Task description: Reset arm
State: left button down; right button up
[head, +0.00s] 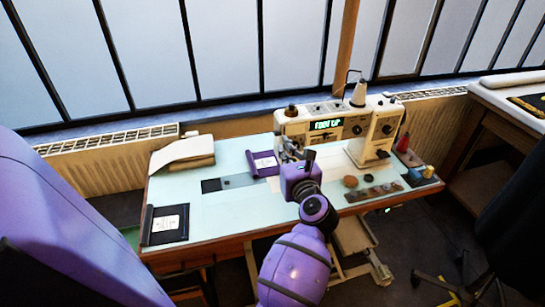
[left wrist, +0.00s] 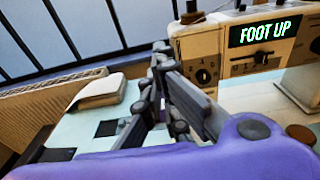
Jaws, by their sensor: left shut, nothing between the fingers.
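My left gripper (head: 290,152) is over the table, in front of the needle end of the sewing machine (head: 325,127). In the left wrist view its grey fingers (left wrist: 160,58) are shut with nothing held. The machine also shows there at the right, its green display (left wrist: 264,31) reading "FOOT UP". A purple cloth piece with a white label (head: 264,163) lies just left of the gripper, which may hide part of it. My right gripper is not in view.
The pale blue table (head: 215,215) has free room at its front middle. A black labelled piece (head: 166,223) lies front left, a folded beige cloth (head: 183,153) back left. Small items (head: 375,192) lie front right. A radiator (head: 110,160) stands behind.

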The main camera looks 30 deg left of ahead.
pick_arm(q)
jog(key=w+d+r+m+t+h, duration=0.2)
jog(key=d+r+m+t, duration=0.7)
jog(key=m, duration=0.5)
jog(key=s+d+f+m+g+h, duration=0.1)
jog(key=s+d+f+m+h, duration=0.3)
jog(key=m, duration=0.6)
jog(key=s+d+f+m+h, duration=0.1)
jog(key=d+f+m+h, duration=0.2)
jog(key=f+m+h, duration=0.6)
jog(key=s+f+m+g+y+p, duration=0.15)
jog(key=s+f+m+g, duration=0.55)
jog(key=s+f+m, duration=0.75)
jog(key=s+a+f+g, duration=0.1)
jog(key=s+f, duration=0.2)
jog(key=s, duration=0.4)
jog(key=s+a+f+n+g, duration=0.1)
jog(key=s+f, duration=0.3)
jog(key=s, duration=0.3)
jog(key=s+f+g, duration=0.1)
jog(key=s+f, duration=0.2)
jog(key=s, duration=0.3)
jog(key=shift+s+a+f+g, duration=0.15)
jog(key=shift+s+a+g, duration=0.15)
jog(key=shift+s+a, duration=0.1)
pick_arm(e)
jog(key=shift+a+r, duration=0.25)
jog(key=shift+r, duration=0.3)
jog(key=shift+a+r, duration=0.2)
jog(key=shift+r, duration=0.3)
